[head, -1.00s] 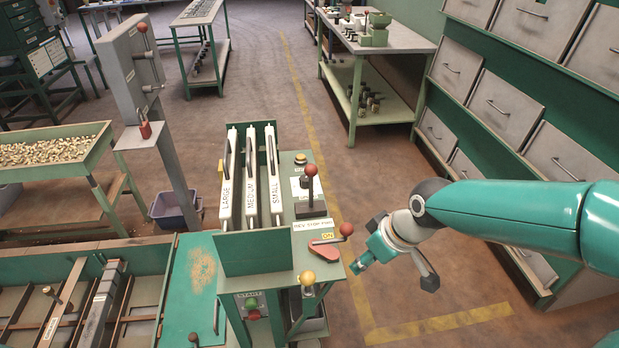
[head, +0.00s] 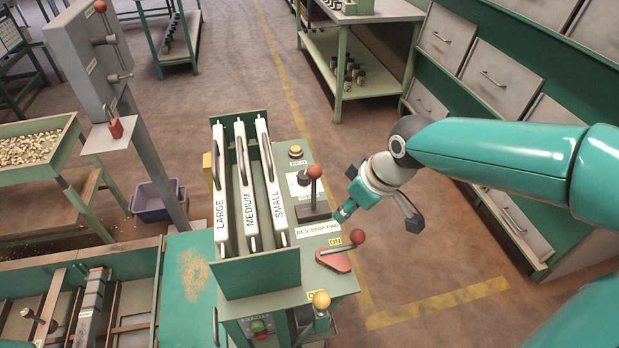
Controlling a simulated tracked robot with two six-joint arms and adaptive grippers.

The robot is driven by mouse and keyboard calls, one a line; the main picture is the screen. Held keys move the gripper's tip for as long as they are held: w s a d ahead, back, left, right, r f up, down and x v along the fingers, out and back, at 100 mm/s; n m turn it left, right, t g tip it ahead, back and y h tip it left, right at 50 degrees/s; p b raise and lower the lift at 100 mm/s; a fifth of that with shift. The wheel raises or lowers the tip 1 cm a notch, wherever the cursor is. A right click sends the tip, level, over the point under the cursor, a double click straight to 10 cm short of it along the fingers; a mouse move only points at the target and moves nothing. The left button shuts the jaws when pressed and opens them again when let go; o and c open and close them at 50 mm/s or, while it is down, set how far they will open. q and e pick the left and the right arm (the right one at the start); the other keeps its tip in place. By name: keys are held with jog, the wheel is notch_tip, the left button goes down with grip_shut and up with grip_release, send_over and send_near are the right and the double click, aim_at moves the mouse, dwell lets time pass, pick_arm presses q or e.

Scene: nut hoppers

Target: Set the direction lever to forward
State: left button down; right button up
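The direction lever (head: 314,188) is an upright dark stem with a red knob, standing in a dark slotted base on the machine's right side. A white label reading REV STOP FWD (head: 319,228) lies just in front of it. The lever looks about upright; its exact slot position is hard to tell. My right gripper (head: 378,212) is right of the lever, apart from it, with its fingers spread and nothing between them. One fingertip is near the label's right end. My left gripper is out of view.
A second lever with a red knob (head: 357,236) lies low by an ON label, just below my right gripper. A yellow knob (head: 321,299) is at the front corner. LARGE, MEDIUM and SMALL slides (head: 248,205) stand left. Open floor lies to the right.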

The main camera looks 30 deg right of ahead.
aim_at(314, 191)
jog(key=w+a, duration=0.1)
jog(key=w, duration=0.2)
jog(key=w+a+p, duration=0.1)
jog(key=w, duration=0.2)
jog(key=w+a+p, duration=0.1)
jog(key=w, duration=0.2)
jog(key=shift+w+a, duration=0.15)
jog(key=shift+w, duration=0.15)
jog(key=shift+w+f+p, duration=0.1)
jog(key=shift+f+p, duration=0.2)
jog(key=shift+f, duration=0.3)
grip_shut()
